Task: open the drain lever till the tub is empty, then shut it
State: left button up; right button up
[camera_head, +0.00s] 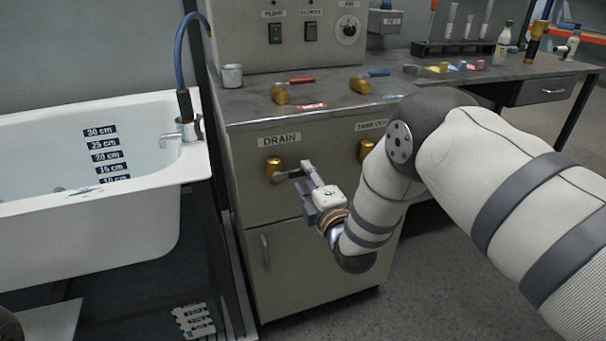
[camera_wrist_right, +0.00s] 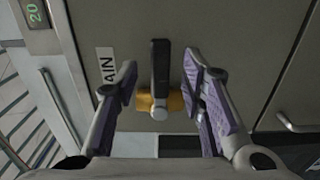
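The drain valve (camera_head: 274,170) is a brass fitting on the cabinet front under the DRAIN label (camera_head: 279,139). Its lever (camera_wrist_right: 160,62) has a dark handle and shows between my right gripper's fingers in the wrist view. My right gripper (camera_head: 308,180) is at the valve in the head view. In the wrist view the right gripper (camera_wrist_right: 160,78) is open, with a gap on both sides of the lever. The white tub (camera_head: 95,245) stands at the left, with depth labels from 30 cm down to 10 cm on its inner wall. I cannot tell the water level. My left gripper is not in view.
A tank valve (camera_head: 366,150) sits to the right on the cabinet (camera_head: 300,255), partly behind my right arm. Floor at the right is clear.

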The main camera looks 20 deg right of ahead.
jog(key=shift+w, duration=1.6)
jog(key=shift+c, duration=0.6)
grip_shut()
